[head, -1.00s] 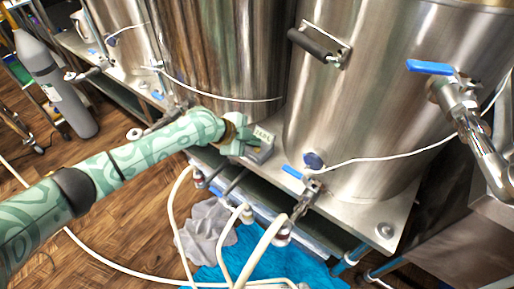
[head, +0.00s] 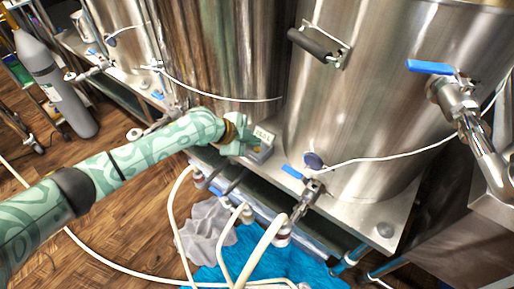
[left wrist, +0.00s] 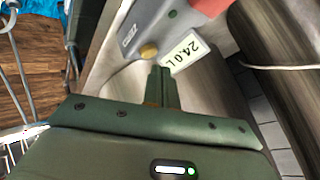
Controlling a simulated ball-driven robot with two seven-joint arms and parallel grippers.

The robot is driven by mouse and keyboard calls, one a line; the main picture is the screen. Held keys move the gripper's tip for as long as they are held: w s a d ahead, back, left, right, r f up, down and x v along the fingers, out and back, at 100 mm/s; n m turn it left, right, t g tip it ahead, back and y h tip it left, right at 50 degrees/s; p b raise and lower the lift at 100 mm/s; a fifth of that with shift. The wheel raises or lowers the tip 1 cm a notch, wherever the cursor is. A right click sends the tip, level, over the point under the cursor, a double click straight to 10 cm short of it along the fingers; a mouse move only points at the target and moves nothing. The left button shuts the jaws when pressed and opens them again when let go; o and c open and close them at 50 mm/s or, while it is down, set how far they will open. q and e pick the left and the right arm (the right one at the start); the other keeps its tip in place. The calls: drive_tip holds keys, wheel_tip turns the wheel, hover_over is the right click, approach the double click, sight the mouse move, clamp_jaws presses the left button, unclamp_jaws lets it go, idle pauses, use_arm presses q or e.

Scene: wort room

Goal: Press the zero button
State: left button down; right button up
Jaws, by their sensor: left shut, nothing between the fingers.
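A small grey box with a lit display (head: 264,136) stands on the steel shelf between two tanks in the head view. In the left wrist view the grey box (left wrist: 170,22) shows a display (left wrist: 183,56) with digits that look like 24.01, turned over. I cannot read which button is zero. My left gripper (head: 244,146) is shut and empty, beside the box. In the left wrist view its fingertips (left wrist: 160,70) lie just below the yellow button; contact cannot be told. My right gripper is not in view.
Large steel tanks (head: 375,100) stand close behind and right of the box. A blue-handled valve (head: 304,184) and white hoses (head: 172,205) are in front. A grey gas cylinder (head: 55,85) stands at the left. Blue and grey cloths lie below. Open wooden floor is at lower left.

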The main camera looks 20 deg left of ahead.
use_arm(q)
drive_tip(key=shift+f, duration=0.2)
drive_tip(key=shift+f+b, duration=0.3)
drive_tip(key=shift+r, duration=0.1)
idle(0.4)
drive_tip(key=shift+f, duration=0.5)
idle(0.5)
drive_tip(key=shift+r, duration=0.9)
